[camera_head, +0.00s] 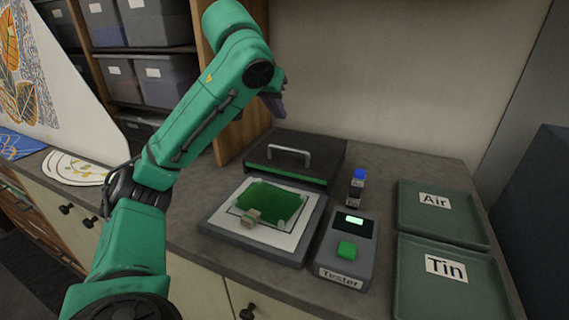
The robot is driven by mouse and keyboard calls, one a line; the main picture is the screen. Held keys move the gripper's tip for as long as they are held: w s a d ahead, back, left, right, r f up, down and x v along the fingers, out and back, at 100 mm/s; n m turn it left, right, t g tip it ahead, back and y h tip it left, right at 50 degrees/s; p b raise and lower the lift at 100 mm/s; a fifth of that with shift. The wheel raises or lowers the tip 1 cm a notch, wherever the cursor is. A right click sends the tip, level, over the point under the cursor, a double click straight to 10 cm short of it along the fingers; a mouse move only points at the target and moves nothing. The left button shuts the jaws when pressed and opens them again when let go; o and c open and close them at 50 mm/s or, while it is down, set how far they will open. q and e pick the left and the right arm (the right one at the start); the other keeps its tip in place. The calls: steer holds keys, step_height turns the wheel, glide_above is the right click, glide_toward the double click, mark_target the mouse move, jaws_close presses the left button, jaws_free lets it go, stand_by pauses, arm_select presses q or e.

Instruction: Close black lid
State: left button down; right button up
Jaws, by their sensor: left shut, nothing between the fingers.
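The black lid (329,160) with a silver bar handle (289,155) is at the back of the grey base (284,247), behind its white plate, with a green strip along its front edge. The plate is uncovered. A green glass piece (270,200) lies on it, with a small pale block (251,217) at its front edge. My left gripper (276,106) is up behind and above the lid, near the shelf's wooden side, apart from the lid. It is shut and empty, and partly hidden by my arm. My right gripper is not in view.
A tester (333,263) with a lit screen and green button stands right of the base. A blue-capped bottle (357,188) is behind it. Trays labelled Air (465,214) and Tin (460,292) lie at right. A shelf with grey bins (166,77) stands back left.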

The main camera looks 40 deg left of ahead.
arm_select(q)
glide_above(283, 159)
steer(key=w+a, duration=0.1)
steer(key=w, duration=0.2)
step_height(283, 159, down, 7)
steer(key=shift+w+f+p, duration=0.1)
steer(key=shift+p, duration=0.35)
steer(key=s, duration=0.1)
steer(key=s+b, duration=0.1)
steer(key=s+d+f, duration=0.1)
steer(key=shift+s+b, duration=0.15)
steer(key=shift+b, duration=0.15)
steer(key=shift+s+d+r, duration=0.15)
steer(key=shift+s, duration=0.15)
steer(key=shift+w, duration=0.1)
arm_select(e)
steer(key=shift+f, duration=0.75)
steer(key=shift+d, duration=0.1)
